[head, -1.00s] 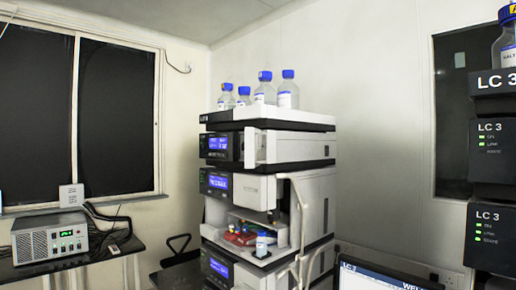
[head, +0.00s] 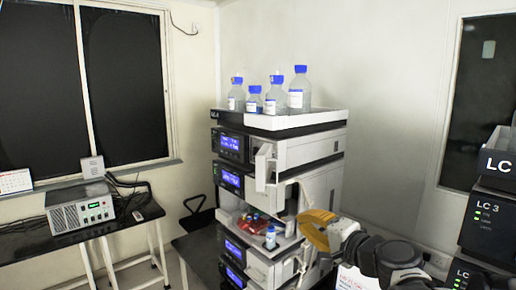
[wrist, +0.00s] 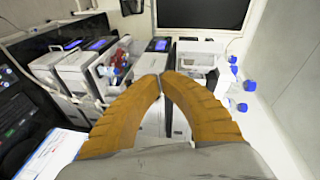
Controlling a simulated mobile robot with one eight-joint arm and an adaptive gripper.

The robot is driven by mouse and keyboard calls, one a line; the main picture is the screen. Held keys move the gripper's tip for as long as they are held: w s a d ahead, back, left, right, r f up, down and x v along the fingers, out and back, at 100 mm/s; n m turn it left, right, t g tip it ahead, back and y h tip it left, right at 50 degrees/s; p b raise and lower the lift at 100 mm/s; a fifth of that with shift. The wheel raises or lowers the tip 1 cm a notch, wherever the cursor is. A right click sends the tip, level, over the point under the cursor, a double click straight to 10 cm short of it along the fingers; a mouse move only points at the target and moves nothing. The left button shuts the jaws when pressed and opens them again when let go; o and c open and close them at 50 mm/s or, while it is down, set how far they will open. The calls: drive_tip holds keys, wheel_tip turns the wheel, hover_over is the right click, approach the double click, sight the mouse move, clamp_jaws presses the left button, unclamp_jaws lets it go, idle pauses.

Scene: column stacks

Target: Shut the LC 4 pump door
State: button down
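The LC 4 stack (head: 310,152) stands in the middle of the head view, its tray label small and partly legible. A pale door panel (head: 264,164) sticks out from the front of the upper module, below the tray, so it looks open. I cannot read which module is the pump. My gripper (head: 316,230), with orange fingers, is low at the right of the stack, apart from the upper door. In the wrist view, my gripper (wrist: 162,77) has its fingertips together with nothing seen between them. The stack lies sideways there, behind the fingers.
Blue-capped bottles (head: 299,88) stand on the top tray (head: 285,121). A lower open compartment holds red items and a small bottle (head: 270,238). The LC 3 stack (head: 486,215) is at the right. A grey instrument (head: 80,209) sits on the left bench.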

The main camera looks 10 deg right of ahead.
drive_tip(key=w+d+r+m+t+h+p, duration=0.1)
drive_tip(key=w+d+r+m+t+p, duration=0.15)
drive_tip(key=d+r, duration=0.35)
drive_tip(key=w+a+p, duration=0.2)
drive_tip(key=w+a, duration=0.4)
drive_tip(key=w, duration=0.5)
drive_tip(key=shift+w+a+r+m, duration=0.2)
drive_tip(key=shift+w+a+m, duration=0.1)
drive_tip(key=shift+w+m, duration=0.1)
drive_tip(key=shift+g, duration=0.25)
